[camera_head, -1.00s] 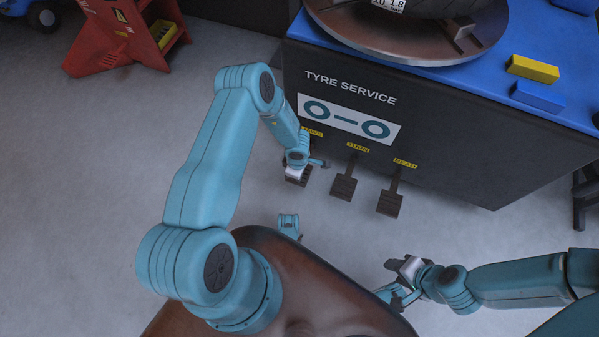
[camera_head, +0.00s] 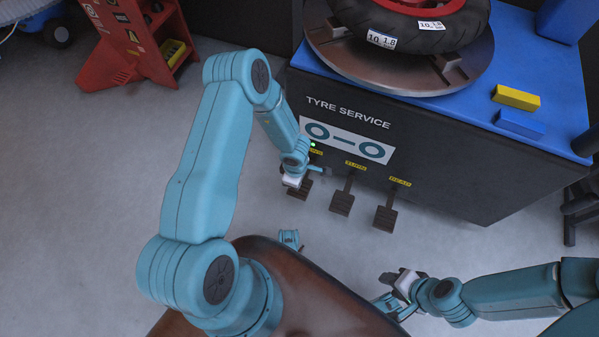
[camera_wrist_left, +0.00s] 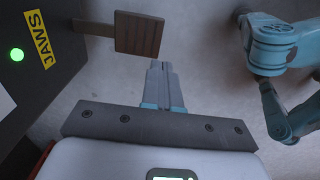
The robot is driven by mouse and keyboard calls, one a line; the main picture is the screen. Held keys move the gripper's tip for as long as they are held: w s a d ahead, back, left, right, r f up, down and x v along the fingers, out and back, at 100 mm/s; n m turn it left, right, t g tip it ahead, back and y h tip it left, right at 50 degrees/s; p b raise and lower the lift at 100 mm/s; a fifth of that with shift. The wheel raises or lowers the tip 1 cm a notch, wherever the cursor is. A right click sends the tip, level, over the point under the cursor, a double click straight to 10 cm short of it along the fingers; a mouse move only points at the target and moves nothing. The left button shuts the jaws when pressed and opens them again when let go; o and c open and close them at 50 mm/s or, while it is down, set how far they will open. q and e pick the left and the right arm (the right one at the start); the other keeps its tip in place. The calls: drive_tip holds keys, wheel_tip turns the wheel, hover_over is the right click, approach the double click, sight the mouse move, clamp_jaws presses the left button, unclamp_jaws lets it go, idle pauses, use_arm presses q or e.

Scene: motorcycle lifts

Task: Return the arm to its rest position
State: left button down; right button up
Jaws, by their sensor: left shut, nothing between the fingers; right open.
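My left arm (camera_head: 205,150) reaches from the lower left up and over to the tyre machine's front. My left gripper (camera_head: 298,174) hangs over the leftmost pedal (camera_head: 296,192), partly covering it. My right gripper (camera_head: 392,303) is low at the right, open and empty.
The tyre machine (camera_head: 450,165) stands ahead, with a middle pedal (camera_head: 342,203) and a right pedal (camera_head: 385,218). A green light (camera_wrist_left: 17,55) glows beside the JAWS label (camera_wrist_left: 40,40). A red stand (camera_head: 125,45) is at upper left. The floor left of my arm is clear.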

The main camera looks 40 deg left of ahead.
use_arm(q)
drive_tip(key=s+d+r+m+h, duration=0.2)
drive_tip(key=s+d+r+m, duration=0.4)
drive_tip(key=m, duration=0.3)
drive_tip(key=s+d+r+m+h, duration=0.2)
drive_tip(key=s+d+r+m, duration=0.3)
drive_tip(key=d+m, duration=0.45)
wheel_tip(320, 180, up, 25)
drive_tip(key=s+a+p, duration=0.1)
drive_tip(key=p, duration=2.5)
drive_tip(key=shift+p, duration=0.3)
drive_tip(key=shift+a, duration=0.1)
drive_tip(key=shift+s, duration=0.1)
